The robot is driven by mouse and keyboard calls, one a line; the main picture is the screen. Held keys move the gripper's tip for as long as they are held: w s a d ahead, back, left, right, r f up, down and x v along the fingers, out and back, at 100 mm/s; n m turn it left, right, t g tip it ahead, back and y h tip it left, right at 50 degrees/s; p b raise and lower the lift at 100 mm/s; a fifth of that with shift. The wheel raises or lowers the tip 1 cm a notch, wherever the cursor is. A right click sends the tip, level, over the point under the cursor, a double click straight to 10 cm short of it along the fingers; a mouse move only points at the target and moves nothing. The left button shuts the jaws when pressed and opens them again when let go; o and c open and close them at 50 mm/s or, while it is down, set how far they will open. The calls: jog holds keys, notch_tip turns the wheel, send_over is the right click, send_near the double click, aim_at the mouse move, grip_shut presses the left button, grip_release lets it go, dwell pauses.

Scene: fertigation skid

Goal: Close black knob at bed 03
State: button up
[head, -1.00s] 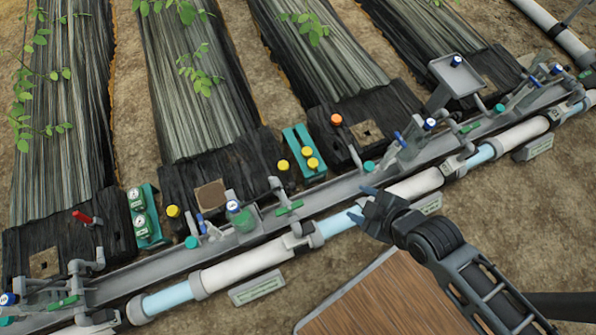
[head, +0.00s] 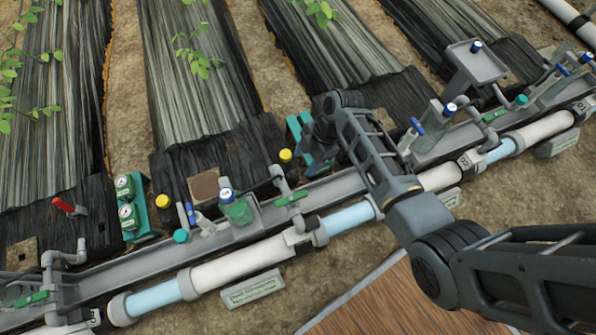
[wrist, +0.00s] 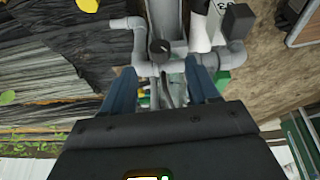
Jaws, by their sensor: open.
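In the wrist view a round black knob (wrist: 158,47) sits on a grey pipe fitting, just beyond the fingertips. My gripper (wrist: 162,76) is open, with one blue-grey finger on each side of the view and nothing held. The knob lies roughly in line with the gap and shows no contact with the fingers. In the head view my gripper (head: 318,142) hangs over the bed edge, right of a grey riser pipe (head: 278,175); its fingers are partly hidden by my arm. I cannot make out the knob in the head view or read its bed number for certain.
A grey channel and white pipe (head: 240,262) run diagonally along the bed ends. Green levers (head: 291,199), a teal stand with gauges (head: 138,208), yellow caps (head: 285,155) and a red-handled valve (head: 64,205) stand close by. A wooden board (head: 385,300) lies in front.

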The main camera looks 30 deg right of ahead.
aim_at(295, 175)
jog(key=b+x, duration=0.2)
jog(key=x, duration=0.4)
jog(key=shift+f, duration=0.4)
jog(key=shift+a, duration=0.1)
jog(key=c, duration=1)
jog(key=shift+w, duration=0.15)
jog(key=g+b, duration=0.2)
jog(key=m+g+y+b, duration=0.1)
jog(key=g+b, duration=0.1)
jog(key=b, duration=0.1)
jog(key=w+g+b, duration=0.1)
jog(key=g+b, duration=0.2)
jog(key=shift+f+m+y, duration=0.3)
jog(key=shift+s+r+g, duration=0.1)
jog(key=shift+g, duration=0.2)
